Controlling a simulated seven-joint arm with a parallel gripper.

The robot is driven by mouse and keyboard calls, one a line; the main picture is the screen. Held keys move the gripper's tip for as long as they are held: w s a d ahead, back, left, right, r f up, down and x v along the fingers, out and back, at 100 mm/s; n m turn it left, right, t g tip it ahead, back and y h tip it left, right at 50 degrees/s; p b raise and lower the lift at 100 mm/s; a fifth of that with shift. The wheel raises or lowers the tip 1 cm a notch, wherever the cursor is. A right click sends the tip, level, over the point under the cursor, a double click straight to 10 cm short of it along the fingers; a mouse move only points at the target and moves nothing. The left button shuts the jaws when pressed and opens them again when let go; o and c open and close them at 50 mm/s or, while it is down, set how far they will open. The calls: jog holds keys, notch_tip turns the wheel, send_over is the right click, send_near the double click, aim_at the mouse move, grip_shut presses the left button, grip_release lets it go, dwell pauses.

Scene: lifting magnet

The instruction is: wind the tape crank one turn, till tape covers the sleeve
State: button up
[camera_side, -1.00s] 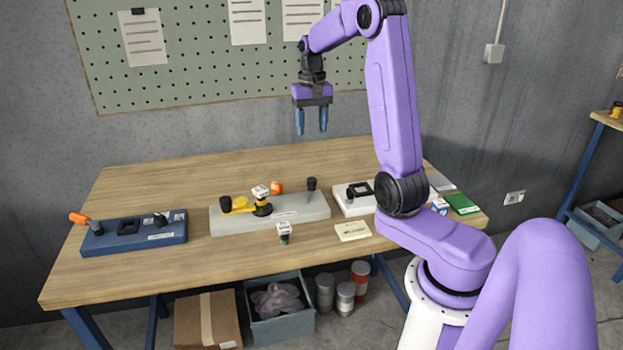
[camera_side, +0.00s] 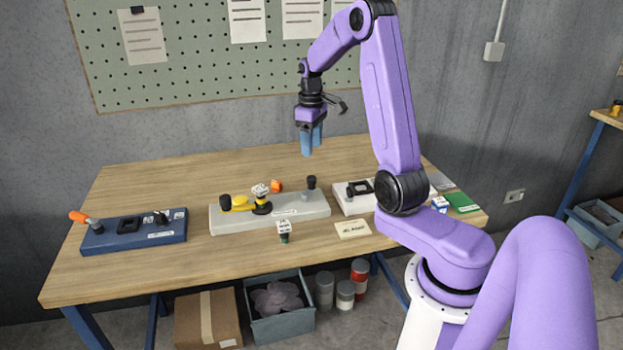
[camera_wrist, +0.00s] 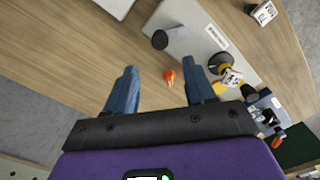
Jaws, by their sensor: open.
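On a pale grey base (camera_side: 225,222) in the middle of the bench, a yellow crank arm (camera_side: 240,205) with a black knob (camera_side: 225,202) runs to a dark hub topped by a white printed block (camera_side: 261,190). A black-capped post (camera_side: 312,182) stands at the base's right end. I cannot make out tape or sleeve for certain. My gripper (camera_side: 312,152) is open and empty, above the back of the bench, apart from the base. In the wrist view, the base (camera_wrist: 190,38), black cap (camera_wrist: 160,40) and white block (camera_wrist: 231,77) show beyond my fingers (camera_wrist: 161,72).
A blue base (camera_side: 135,240) with an orange-handled lever (camera_side: 79,217) is at left. A white base (camera_side: 352,207) is at right, partly behind my arm. An orange piece (camera_side: 277,185) lies behind the grey base; a small printed block (camera_side: 284,228) and a card (camera_side: 353,229) lie in front.

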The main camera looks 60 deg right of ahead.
aim_at(312, 178)
notch_tip(312, 178, down, 12)
jog(key=shift+r, duration=0.1)
dwell(0.5)
grip_shut()
